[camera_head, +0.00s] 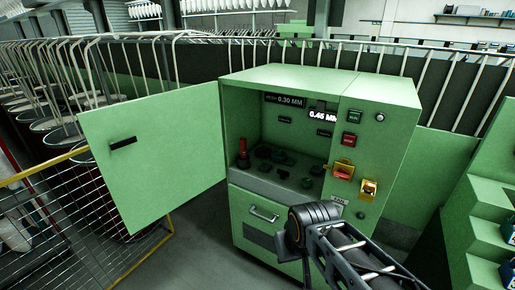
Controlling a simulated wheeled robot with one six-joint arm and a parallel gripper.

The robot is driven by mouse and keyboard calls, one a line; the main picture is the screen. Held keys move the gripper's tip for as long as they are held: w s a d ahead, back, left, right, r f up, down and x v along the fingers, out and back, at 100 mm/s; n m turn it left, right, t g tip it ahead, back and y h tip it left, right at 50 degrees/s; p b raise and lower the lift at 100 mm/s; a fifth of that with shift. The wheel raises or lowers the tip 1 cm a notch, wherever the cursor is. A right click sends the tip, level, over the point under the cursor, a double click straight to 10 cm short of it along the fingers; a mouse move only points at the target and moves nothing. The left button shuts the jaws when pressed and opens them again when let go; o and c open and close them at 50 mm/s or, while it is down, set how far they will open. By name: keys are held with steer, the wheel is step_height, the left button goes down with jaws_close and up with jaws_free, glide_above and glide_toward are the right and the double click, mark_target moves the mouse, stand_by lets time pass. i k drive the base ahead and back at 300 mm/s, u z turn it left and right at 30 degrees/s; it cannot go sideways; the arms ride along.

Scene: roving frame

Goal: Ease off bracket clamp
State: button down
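A green machine cabinet (300,80) stands ahead with its door (155,145) swung open to the left. I cannot tell which part is the bracket clamp. Inside, a red-handled part (243,155) stands upright at the left of the shelf, with several small dark parts (285,160) beside it. An orange and yellow part (343,171) and a yellow-framed part (369,189) are on the right front panel. My arm reaches in from the bottom right, ending at a black joint in front of the cabinet's lower part. I see no gripper fingers.
Displays reading about 0.30 MM (286,99) and 0.45 MM (322,116) show inside. A green button (354,117) and red button (349,139) sit on the panel. A yellow-railed mesh fence (110,225) is at left, green stepped housing (490,210) at right.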

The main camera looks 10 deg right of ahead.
mark_target(283, 173)
steer(key=u, duration=0.25)
steer(key=i, duration=1.3)
steer(key=z, duration=0.25)
